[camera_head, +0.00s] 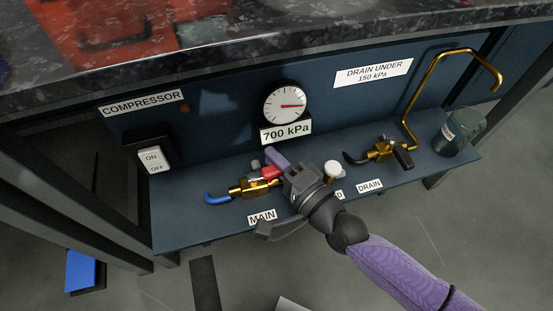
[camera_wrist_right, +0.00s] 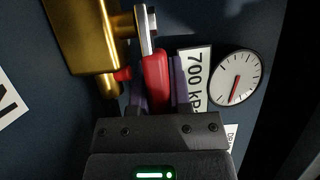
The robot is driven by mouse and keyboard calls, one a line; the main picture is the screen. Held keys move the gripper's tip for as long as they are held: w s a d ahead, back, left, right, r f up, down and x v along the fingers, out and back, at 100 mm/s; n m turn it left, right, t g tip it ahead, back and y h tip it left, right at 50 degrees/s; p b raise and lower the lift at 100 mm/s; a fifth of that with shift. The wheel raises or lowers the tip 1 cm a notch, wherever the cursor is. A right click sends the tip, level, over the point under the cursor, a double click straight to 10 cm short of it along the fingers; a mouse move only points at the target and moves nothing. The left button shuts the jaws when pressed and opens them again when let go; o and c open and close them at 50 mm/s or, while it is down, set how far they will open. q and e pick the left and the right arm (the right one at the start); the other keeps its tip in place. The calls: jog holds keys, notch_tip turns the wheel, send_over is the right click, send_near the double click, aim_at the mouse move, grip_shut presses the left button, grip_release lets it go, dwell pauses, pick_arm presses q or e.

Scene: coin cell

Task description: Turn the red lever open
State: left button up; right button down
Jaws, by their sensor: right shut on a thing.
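The red lever (camera_head: 270,172) belongs to the brass MAIN valve (camera_head: 247,187) on the blue shelf. In the wrist view the red lever (camera_wrist_right: 155,80) lies between the fingers of my right gripper (camera_wrist_right: 157,95), with the brass valve body (camera_wrist_right: 80,35) at upper left. My right gripper (camera_head: 278,165) is shut on the red lever; it comes in from the lower right and hides part of the valve's right side. My left gripper is not in view.
A gauge (camera_head: 286,103) above reads beside a 700 kPa label (camera_head: 286,133). The DRAIN valve (camera_head: 380,151) with a black handle, a bent brass pipe (camera_head: 432,75) and a cup (camera_head: 458,132) stand at right. A blue handle (camera_head: 217,198) and an ON/OFF switch (camera_head: 152,158) are at left.

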jog(key=c, duration=0.6)
grip_release()
jog(key=shift+o, duration=0.2)
jog(key=shift+s+d, duration=0.1)
jog(key=p+v, duration=0.2)
jog(key=v, duration=0.7)
jog(key=shift+d+r, duration=0.1)
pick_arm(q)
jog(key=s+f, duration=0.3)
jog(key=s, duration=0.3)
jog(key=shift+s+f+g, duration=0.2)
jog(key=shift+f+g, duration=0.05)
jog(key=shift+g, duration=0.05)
pick_arm(e)
jog(key=shift+s+d, duration=0.15)
jog(key=shift+s, duration=0.1)
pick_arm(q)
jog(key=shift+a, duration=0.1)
